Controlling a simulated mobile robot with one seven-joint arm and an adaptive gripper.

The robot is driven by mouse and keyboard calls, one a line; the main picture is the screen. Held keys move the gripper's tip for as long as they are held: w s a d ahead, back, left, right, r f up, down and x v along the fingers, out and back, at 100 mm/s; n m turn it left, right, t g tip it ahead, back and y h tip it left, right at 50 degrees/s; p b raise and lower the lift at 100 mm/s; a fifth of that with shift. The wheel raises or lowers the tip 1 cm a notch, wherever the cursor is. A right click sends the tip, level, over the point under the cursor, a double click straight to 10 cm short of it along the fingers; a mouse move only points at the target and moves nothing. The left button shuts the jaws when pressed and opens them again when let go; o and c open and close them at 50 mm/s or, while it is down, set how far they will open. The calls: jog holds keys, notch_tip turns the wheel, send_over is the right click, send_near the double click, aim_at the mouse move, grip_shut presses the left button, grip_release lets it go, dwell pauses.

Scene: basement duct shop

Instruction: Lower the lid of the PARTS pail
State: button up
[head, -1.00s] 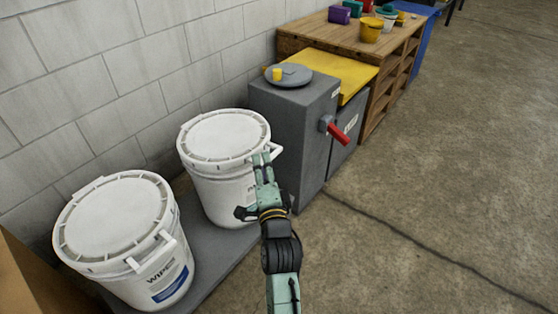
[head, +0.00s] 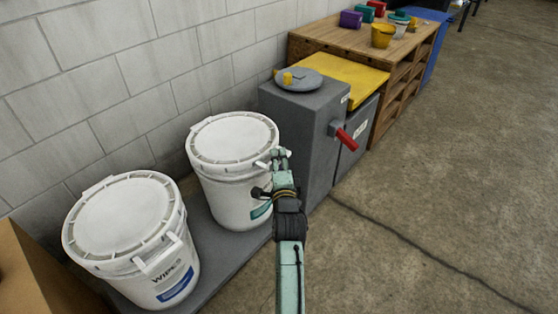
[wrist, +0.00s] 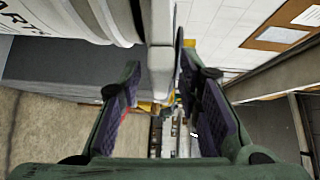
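The PARTS pail (head: 222,192) is a white round bucket on a low grey base beside the wall; part of its lettering shows in the wrist view (wrist: 22,22). Its white lid (head: 233,137) looks down on the rim in the head view; whether it is fully seated I cannot tell. A white handle sticks out from the lid's right side. My gripper (head: 281,157) is at this handle. In the wrist view the fingers are apart, with the white handle (wrist: 162,62) between their tips, close to the right finger. A firm hold is not visible.
A similar white WIPES pail (head: 125,235) stands at the front left. A grey cabinet with a red lever (head: 346,140) stands just right of the PARTS pail. A wooden bench (head: 345,38) with coloured containers is behind. Open concrete floor (head: 440,190) lies right.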

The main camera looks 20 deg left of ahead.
grip_shut()
dwell(0.4)
dwell(0.5)
